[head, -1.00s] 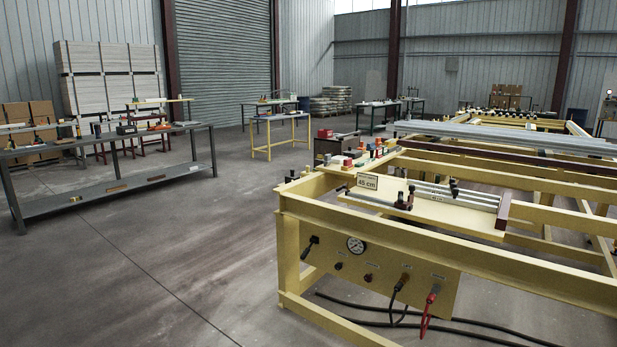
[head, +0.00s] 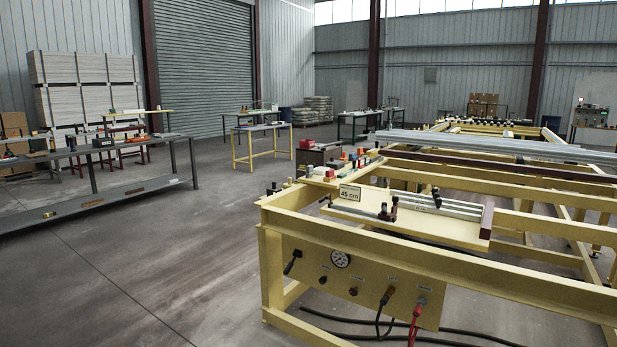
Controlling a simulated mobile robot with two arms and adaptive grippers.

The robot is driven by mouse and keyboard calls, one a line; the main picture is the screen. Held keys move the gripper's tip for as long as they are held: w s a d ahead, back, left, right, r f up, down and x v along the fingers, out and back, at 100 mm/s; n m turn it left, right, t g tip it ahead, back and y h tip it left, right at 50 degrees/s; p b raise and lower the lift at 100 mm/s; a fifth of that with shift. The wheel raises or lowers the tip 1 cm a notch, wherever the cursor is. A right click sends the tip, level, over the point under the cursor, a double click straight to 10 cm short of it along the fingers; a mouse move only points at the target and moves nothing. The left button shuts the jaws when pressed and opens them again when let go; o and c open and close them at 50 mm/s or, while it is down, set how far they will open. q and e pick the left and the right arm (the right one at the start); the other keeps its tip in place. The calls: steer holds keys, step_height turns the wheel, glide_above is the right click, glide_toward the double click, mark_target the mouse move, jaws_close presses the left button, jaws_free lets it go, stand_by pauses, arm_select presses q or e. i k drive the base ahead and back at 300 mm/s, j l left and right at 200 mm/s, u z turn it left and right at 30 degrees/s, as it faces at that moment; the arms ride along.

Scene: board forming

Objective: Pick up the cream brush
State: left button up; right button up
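I cannot make out a cream brush for certain in the head view. Several small objects too small to identify lie on the grey workbench (head: 150,148) at the left and along the far left rail of the yellow frame table (head: 400,240). Neither of my grippers is in the head view.
A yellow-legged table (head: 262,128) stands farther back. The concrete floor (head: 185,245) between workbench and frame is open.

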mark_target(287, 185)
steer(key=i+j, duration=0.15)
steer(key=i, duration=0.55)
steer(key=i+j, duration=0.1)
steer(key=i, duration=0.6)
steer(key=i+j, duration=0.15)
steer(key=i, duration=0.5)
steer(key=i+j, duration=0.15)
steer(key=i, duration=0.55)
steer(key=i+j, duration=0.15)
steer(key=i, duration=0.55)
steer(key=i+j+u, duration=0.15)
steer(key=j+u, duration=0.2)
steer(key=j, duration=0.15)
steer(key=i+j+u, duration=0.3)
steer(key=j, duration=0.15)
steer(key=i+j+u, duration=0.2)
steer(key=j+u, duration=0.15)
steer(key=i+j+u, duration=0.6)
steer(key=i, duration=0.35)
steer(key=i+z, duration=1.1)
steer(key=k+j, duration=0.05)
steer(key=k, duration=0.05)
